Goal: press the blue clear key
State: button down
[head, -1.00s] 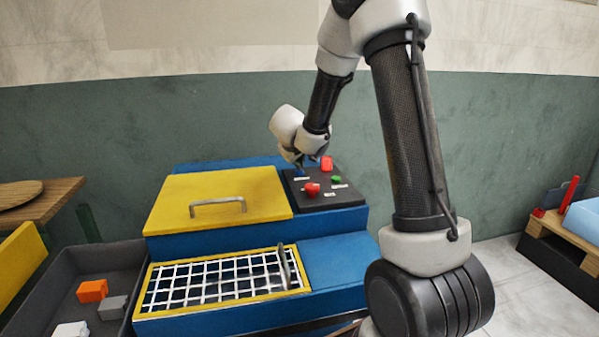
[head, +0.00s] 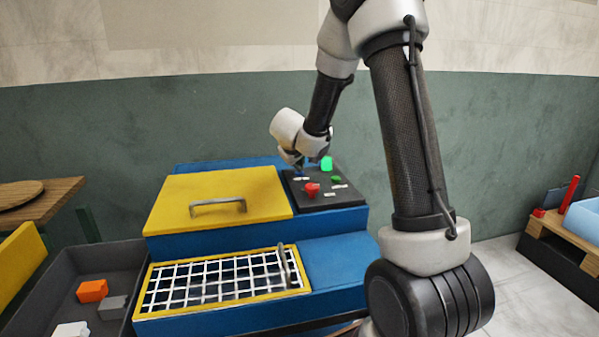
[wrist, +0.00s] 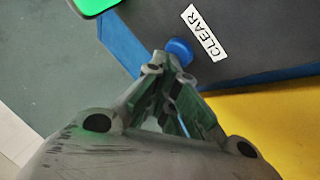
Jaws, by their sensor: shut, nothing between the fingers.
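The blue clear key (wrist: 180,48) is a round button beside a white label reading CLEAR in the wrist view. My gripper (wrist: 168,72) is shut and empty, its fingertips right at the near side of the key; I cannot tell whether they press it. In the head view my gripper (head: 297,163) points down at the back left of the dark control panel (head: 345,193). The key is mostly hidden there behind the gripper.
The panel also has a lit green lamp (head: 327,163), a red knob (head: 312,189) and a green key (head: 336,179). Left of it is a yellow lid (head: 220,185) with a handle; in front is a yellow-framed grid guard (head: 220,283). A grey bin (head: 120,260) holds loose blocks.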

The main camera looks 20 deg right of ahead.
aim_at(297, 172)
jog(key=shift+r, duration=0.9)
notch_tip(297, 172, up, 5)
dwell(0.4)
dwell(0.6)
